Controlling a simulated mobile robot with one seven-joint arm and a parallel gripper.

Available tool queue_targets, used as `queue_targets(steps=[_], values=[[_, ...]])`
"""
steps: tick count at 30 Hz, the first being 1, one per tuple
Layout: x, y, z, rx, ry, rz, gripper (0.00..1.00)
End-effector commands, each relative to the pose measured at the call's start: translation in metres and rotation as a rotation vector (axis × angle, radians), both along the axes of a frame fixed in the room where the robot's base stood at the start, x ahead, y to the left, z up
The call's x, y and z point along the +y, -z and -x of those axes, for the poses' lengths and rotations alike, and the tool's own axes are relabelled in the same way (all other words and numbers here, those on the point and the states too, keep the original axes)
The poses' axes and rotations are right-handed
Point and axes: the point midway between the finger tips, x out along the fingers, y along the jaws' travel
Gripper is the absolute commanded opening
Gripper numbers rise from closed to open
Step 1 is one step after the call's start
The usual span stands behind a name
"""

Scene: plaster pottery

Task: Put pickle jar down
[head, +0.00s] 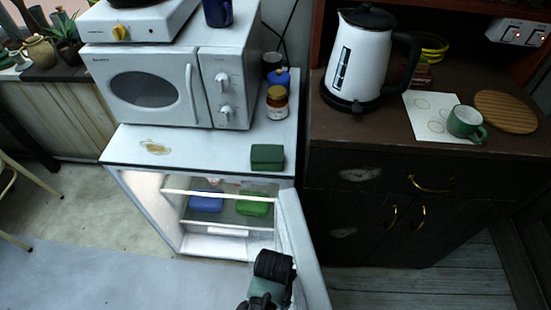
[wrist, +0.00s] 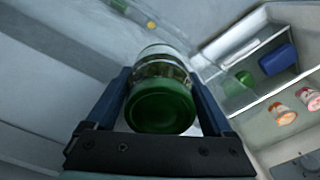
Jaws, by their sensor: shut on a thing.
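The pickle jar (wrist: 160,85) is a glass jar with a dark green lid. In the wrist view its lid faces the camera. My gripper (wrist: 160,74) is shut on it, with a blue finger on each side. In the head view, the end of my arm (head: 270,280) is low in front of the open white fridge, beside its door (head: 300,245). I cannot make out the jar there.
The fridge (head: 125,148) holds a blue container (head: 206,203) and a green one (head: 253,206). On its top are a microwave (head: 152,88), a brown jar (head: 277,103) and a green box (head: 267,157). The top's front left is clear except for a stain.

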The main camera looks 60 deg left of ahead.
Motion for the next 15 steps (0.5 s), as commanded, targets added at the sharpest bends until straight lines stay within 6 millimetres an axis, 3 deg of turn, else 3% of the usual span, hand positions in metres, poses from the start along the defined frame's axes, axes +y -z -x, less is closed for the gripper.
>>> queue_targets(steps=[7,15], values=[[0.001,0.034,-0.001,0.0,-0.001,-0.001,0.0],[0.001,0.038,-0.001,-0.002,0.0,-0.002,0.0]])
